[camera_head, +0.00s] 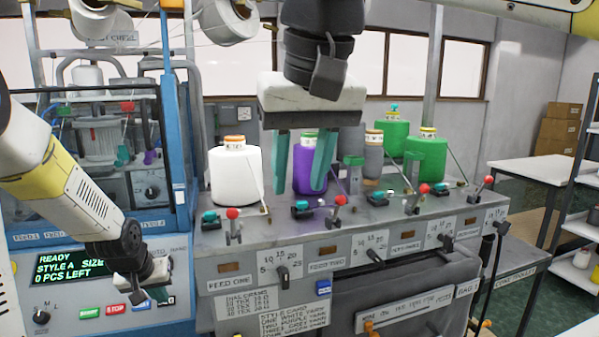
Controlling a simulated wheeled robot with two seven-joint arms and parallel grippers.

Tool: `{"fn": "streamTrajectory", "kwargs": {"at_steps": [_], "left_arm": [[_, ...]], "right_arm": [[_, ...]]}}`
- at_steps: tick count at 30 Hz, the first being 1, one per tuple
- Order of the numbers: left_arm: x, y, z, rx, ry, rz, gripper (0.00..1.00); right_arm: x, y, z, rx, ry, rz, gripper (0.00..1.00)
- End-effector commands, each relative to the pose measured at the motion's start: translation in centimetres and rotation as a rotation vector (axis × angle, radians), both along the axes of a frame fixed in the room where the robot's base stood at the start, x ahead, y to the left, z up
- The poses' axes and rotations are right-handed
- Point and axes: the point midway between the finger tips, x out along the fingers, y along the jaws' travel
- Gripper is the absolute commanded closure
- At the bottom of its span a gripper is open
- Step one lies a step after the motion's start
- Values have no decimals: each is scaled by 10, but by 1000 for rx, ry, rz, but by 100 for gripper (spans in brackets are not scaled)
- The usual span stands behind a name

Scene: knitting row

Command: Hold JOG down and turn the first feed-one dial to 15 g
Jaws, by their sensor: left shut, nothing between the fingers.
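The first feed-one dial (283,277) is a small black knob on the grey front panel, right of the FEED ONE label (230,281). Numbers, 10 and 15 among them, arc around it. The knob stands roughly upright; its exact reading is too small to tell. My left gripper (139,297) is shut and empty, low in front of the button row on the left panel. I cannot make out JOG or whether the gripper touches a button. My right gripper (298,190) is open, its teal fingers pointing down in front of the purple cone, above and behind the dial.
White (236,175), purple (304,172) and green (427,160) yarn cones stand on the shelf. Red-knobbed levers (233,214) line the shelf's front edge, above the dials. The green-lit display (68,268) reads READY. START (90,312) and STOP (116,308) buttons sit below it.

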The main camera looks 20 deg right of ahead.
Motion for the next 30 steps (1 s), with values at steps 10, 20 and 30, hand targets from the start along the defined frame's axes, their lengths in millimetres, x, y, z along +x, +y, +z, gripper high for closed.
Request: {"fn": "streamTrajectory", "kwargs": {"at_steps": [10, 20, 30], "left_arm": [[-17, 0, 23, 0, -2, 0, 100], [-24, 0, 30, 0, 1, 0, 100], [-30, 3, 45, 1, -3, 1, 100]], "right_arm": [[0, 0, 0, 0, 0, 0, 62], [0, 0, 0, 0, 0, 0, 62], [0, 0, 0, 0, 0, 0, 62]]}}
